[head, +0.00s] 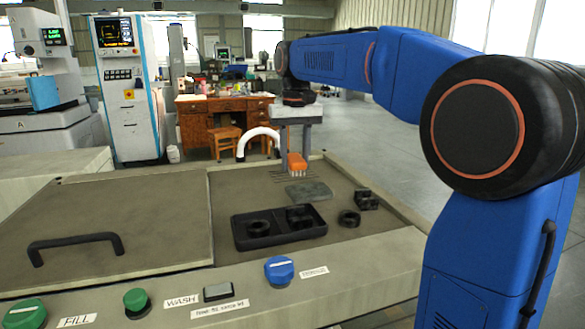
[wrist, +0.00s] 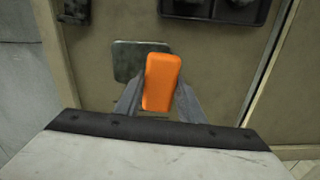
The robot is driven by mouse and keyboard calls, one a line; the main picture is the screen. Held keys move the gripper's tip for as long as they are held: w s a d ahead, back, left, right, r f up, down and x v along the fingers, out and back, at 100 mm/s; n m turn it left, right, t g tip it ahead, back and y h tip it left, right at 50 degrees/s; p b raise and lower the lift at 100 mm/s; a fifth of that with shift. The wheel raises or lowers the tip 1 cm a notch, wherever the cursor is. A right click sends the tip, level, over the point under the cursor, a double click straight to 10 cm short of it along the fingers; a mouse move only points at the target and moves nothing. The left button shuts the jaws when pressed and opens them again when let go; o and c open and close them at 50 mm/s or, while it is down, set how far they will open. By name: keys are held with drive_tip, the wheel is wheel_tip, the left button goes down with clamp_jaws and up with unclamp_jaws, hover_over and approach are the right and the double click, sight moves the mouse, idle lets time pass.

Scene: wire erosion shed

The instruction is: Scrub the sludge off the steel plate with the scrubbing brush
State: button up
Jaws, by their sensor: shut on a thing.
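The scrubbing brush (head: 297,161) has an orange body with pale bristles pointing down. My gripper (head: 293,153) is shut on it, with one grey finger on each side. In the wrist view the orange brush (wrist: 162,80) sits between the fingertips (wrist: 159,95). The steel plate (head: 309,192) is a flat, dark grey-green piece lying on the worktop. In the head view the bristles appear above the plate's far edge, apart from it. In the wrist view the brush covers part of the plate (wrist: 127,62). I cannot make out separate sludge patches on the plate.
A black tray (head: 243,240) with dark parts stands nearer than the plate. A black ring (head: 349,218) and black blocks (head: 366,200) lie to the right. A white curved spout (head: 243,148) rises behind left. A closed lid with a handle (head: 75,243) covers the left side.

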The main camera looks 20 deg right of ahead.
drive_tip(key=shift+r, duration=0.95)
